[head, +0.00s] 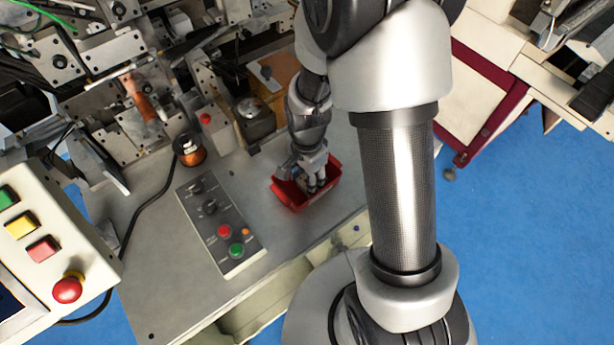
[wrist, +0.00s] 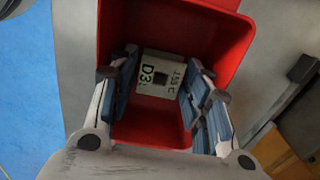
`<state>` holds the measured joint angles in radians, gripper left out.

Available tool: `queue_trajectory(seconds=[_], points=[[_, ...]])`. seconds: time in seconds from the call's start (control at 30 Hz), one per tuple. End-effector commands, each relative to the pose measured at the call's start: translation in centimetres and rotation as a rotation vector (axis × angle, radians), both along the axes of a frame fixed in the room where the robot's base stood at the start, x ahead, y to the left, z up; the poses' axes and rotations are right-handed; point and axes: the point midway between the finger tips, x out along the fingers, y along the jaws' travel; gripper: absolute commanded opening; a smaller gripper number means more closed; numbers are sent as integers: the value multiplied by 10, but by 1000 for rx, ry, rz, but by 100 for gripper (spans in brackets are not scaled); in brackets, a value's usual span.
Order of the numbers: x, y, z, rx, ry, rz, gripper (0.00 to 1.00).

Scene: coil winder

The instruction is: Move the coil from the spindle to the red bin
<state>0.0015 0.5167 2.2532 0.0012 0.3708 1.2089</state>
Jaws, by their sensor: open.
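The red bin (head: 325,200) stands on the grey table in the head view, and its red walls (wrist: 213,30) fill much of the wrist view. My gripper (head: 313,188) reaches down into the bin. In the wrist view my gripper (wrist: 165,88) is open, with its blue-padded fingers on either side of a pale piece (wrist: 157,84). The piece has a dark square in its face and the markings "D3" and "15 C"; it looks like the coil and lies inside the bin. I cannot tell whether a finger touches it. I cannot make out the spindle clearly.
A copper-coloured spool (head: 190,150) stands on the table left of the bin. A button panel (head: 220,222) lies between the bin and a control console (head: 50,235). Winding machinery (head: 140,100) crowds the back. Open blue floor (head: 530,240) lies to the right.

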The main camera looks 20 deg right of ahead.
Motion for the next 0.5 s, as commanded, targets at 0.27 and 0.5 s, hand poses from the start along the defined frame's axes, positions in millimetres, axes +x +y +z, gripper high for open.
queue_trajectory(seconds=[0.27,0.5], points=[[1,0,46,0,-5,0,44],[1,0,96,0,-5,0,44]])
